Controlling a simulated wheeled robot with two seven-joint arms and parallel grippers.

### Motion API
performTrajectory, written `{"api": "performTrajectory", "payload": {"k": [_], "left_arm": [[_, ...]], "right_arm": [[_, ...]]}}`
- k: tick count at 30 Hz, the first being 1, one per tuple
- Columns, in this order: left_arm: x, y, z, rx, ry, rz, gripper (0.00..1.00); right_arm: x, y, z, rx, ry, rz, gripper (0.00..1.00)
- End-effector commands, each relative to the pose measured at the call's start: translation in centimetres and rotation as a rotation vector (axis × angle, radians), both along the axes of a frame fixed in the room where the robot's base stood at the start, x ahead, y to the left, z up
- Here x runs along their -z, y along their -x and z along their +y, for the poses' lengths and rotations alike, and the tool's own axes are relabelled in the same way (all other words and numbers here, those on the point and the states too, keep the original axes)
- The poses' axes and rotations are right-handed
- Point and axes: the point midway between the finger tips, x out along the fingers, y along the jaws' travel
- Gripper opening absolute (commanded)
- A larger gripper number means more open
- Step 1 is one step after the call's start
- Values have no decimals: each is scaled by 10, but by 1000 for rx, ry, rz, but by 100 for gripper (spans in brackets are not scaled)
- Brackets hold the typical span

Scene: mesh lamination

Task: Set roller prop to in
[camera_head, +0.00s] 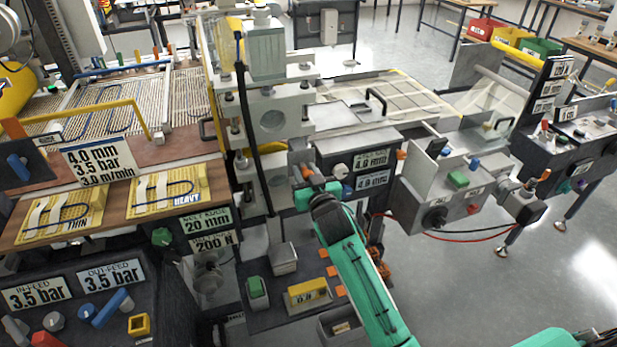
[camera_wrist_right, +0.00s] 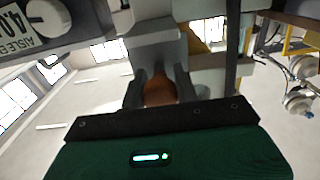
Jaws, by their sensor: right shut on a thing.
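My right gripper (camera_head: 314,187) reaches up from the lower middle to the right side of the light grey roller machine (camera_head: 272,122), below its upper rollers. In the right wrist view its two dark fingers (camera_wrist_right: 160,84) are shut on an orange-brown piece (camera_wrist_right: 160,93) in front of a grey block (camera_wrist_right: 152,44). I take this piece to be the roller prop's handle; no label on it shows. In the head view the gripper and arm largely cover it, so its in or out position cannot be told. My left gripper is not in view.
A dark box with an aisle readout (camera_head: 370,160) and a white knob stands just right of the gripper. A grey control box (camera_head: 455,180) is farther right. Below are a green button (camera_head: 257,288) and a yellow block (camera_head: 308,292). Open floor lies at right.

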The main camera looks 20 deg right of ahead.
Motion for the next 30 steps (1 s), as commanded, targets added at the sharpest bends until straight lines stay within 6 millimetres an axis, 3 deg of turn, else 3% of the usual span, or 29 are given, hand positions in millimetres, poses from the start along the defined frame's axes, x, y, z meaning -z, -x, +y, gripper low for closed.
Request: {"api": "performTrajectory", "payload": {"k": [3,9,20,21,23,30], "left_arm": [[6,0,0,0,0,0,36],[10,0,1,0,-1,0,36],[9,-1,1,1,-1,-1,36],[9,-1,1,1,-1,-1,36],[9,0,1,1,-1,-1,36],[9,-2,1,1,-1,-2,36]], "right_arm": [[-1,-23,1,0,-1,-5,0],[-1,-45,1,1,0,-3,0],[-3,-49,1,1,0,-5,0],[-3,-49,1,1,0,-5,38],[-3,-48,1,1,0,-5,50],[-2,-48,1,0,0,-3,51]]}}
